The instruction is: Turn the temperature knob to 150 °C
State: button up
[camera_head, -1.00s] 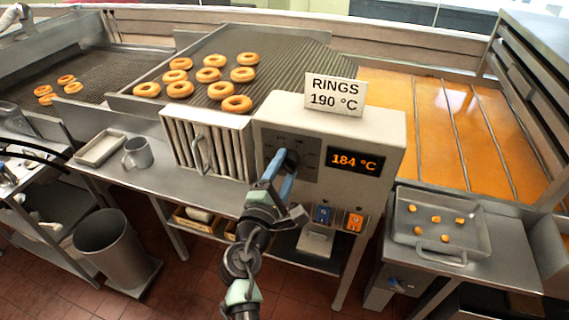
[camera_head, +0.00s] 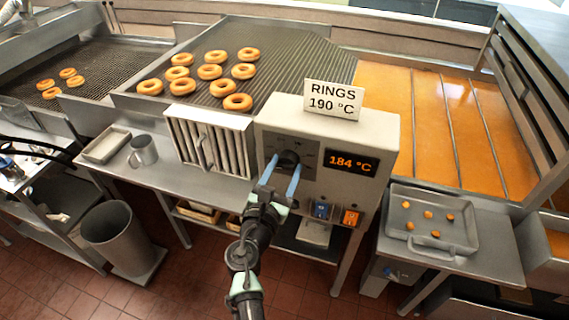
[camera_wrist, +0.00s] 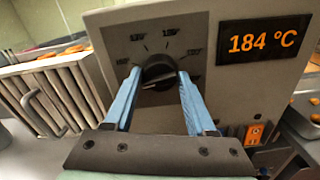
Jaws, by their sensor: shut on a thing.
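The temperature knob (camera_head: 288,160) is a round black knob on the dark dial plate of the control box (camera_head: 375,125). In the wrist view the knob (camera_wrist: 158,72) has a pale line across its face, and small printed dial marks, partly too blurred to read, surround it. The orange display (camera_head: 350,162) reads 184 °C. My gripper (camera_head: 283,170) is at the knob, with one blue finger on each side. It is shut on the knob, as the wrist view (camera_wrist: 158,80) also shows.
A sign (camera_head: 334,98) on the box reads "RINGS 190 °C". A blue switch (camera_head: 321,209) and an orange switch (camera_head: 351,217) sit below the display. A slatted panel with a handle (camera_head: 208,142) stands left of the box. A tray (camera_head: 462,232) stands at the right.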

jog(key=shift+n+p, duration=0.5)
jog(key=shift+n, duration=0.7)
jog(key=o, duration=1.4)
jog(key=shift+c, duration=0.2)
jog(key=shift+s, duration=0.1)
jog(key=v, duration=1.2)
jog(key=shift+s+b, duration=0.4)
jog(key=shift+a, duration=0.15)
